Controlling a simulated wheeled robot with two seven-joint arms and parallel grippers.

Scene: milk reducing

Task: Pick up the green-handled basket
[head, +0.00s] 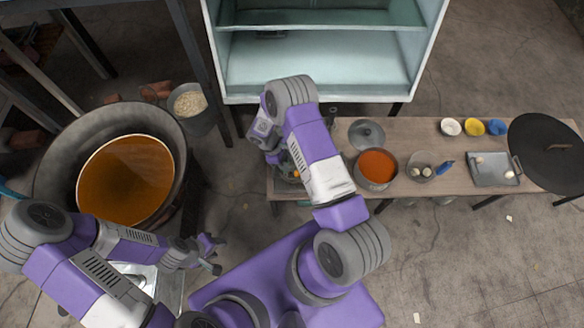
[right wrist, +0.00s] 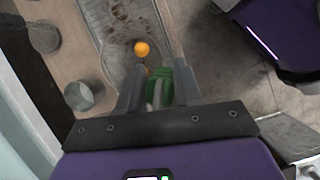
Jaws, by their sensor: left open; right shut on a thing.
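The green handle of the basket (right wrist: 181,84) is between the two fingers of my right gripper (right wrist: 158,88) in the right wrist view, and the gripper is shut on it. The basket's body is mostly hidden, and an orange ball (right wrist: 142,49) shows just beyond the fingertips. In the head view my right arm reaches over the left end of the table and covers most of the basket there. My left gripper (head: 211,256) is open and empty, low beside the big pot, well apart from the table.
The wooden table (head: 440,184) bears a pot of orange liquid (head: 377,167), a grey lid (head: 366,133), small coloured bowls (head: 473,127) and a metal tray (head: 490,170). A large pot (head: 70,140) stands at left. A pale cabinet (head: 320,62) stands behind the table.

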